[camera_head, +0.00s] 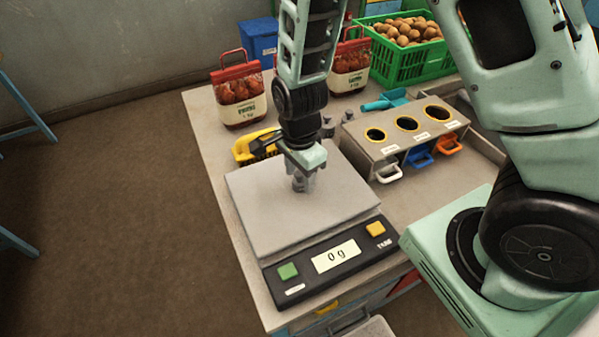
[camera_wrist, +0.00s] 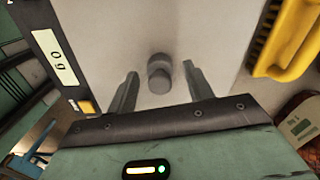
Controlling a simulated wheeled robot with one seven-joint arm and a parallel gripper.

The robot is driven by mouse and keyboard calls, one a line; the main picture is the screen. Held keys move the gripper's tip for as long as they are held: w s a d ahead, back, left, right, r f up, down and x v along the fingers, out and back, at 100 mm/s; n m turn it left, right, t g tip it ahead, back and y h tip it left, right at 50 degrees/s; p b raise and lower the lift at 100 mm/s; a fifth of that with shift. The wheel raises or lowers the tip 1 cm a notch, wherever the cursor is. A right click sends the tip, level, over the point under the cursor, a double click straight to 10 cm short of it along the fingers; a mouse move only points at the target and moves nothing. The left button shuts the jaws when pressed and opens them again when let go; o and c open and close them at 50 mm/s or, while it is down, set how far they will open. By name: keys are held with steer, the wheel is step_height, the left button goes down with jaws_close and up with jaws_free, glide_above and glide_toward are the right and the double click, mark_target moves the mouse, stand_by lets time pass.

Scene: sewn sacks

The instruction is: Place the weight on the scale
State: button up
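The scale has a grey plate (camera_head: 265,215) and a dark front panel whose display (camera_head: 336,256) reads 0 g. My gripper (camera_head: 303,184) is low over the middle of the plate, pointing down. In the wrist view a small grey metal weight (camera_wrist: 158,75) with a round knob is between the fingers of my gripper (camera_wrist: 160,88). A gap shows on each side of it, so the gripper is open around it. The weight appears upright over the plate (camera_wrist: 205,30); I cannot tell whether it touches. In the head view the fingers mostly hide it.
Small grey weights (camera_head: 328,127) stand behind the scale. A box with three round holes (camera_head: 400,133), red sacks (camera_head: 240,95) and a green potato crate (camera_head: 395,62) stand farther back. The table's left edge is close to the scale.

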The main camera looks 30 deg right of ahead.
mark_target(299, 172)
step_height(299, 172, up, 12)
steer(key=b, duration=0.1)
steer(key=s+a+r+n, duration=0.2)
steer(key=s+a+n, duration=0.1)
steer(key=s+n, duration=0.5)
steer(key=s+a+r+n, duration=0.3)
steer(key=s+n, duration=0.6)
steer(key=n, duration=0.6)
steer(key=shift+a+n+y, duration=0.2)
steer(key=shift+n+y, duration=0.1)
